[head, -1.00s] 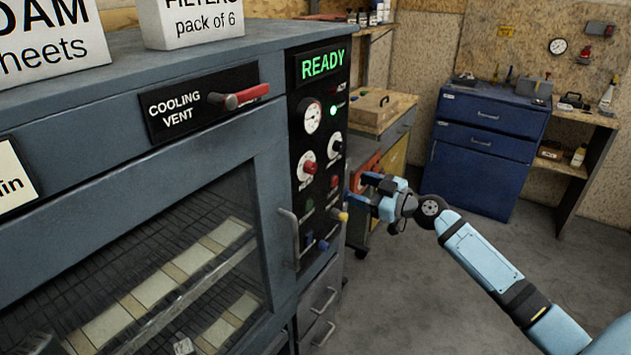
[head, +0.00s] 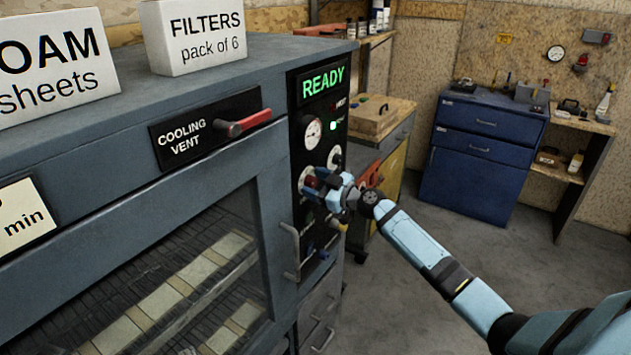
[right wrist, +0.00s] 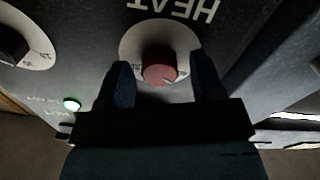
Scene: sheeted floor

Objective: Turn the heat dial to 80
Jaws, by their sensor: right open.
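The heat dial is a red knob (right wrist: 159,66) on a pale round scale plate, under the word HEAT, which appears upside down in the right wrist view. The knob also shows partly in the head view (head: 311,181), mostly covered by my gripper. My right gripper (right wrist: 160,88) is open, with one dark finger on each side of the red knob; I cannot tell whether either finger touches it. In the head view my right gripper (head: 322,182) is at the control panel (head: 303,118) of the grey oven. The dial's setting is not readable. My left gripper is not in view.
A red-handled cooling vent lever (head: 245,123) and a door handle (head: 291,250) stick out nearby. Open floor lies right of the oven.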

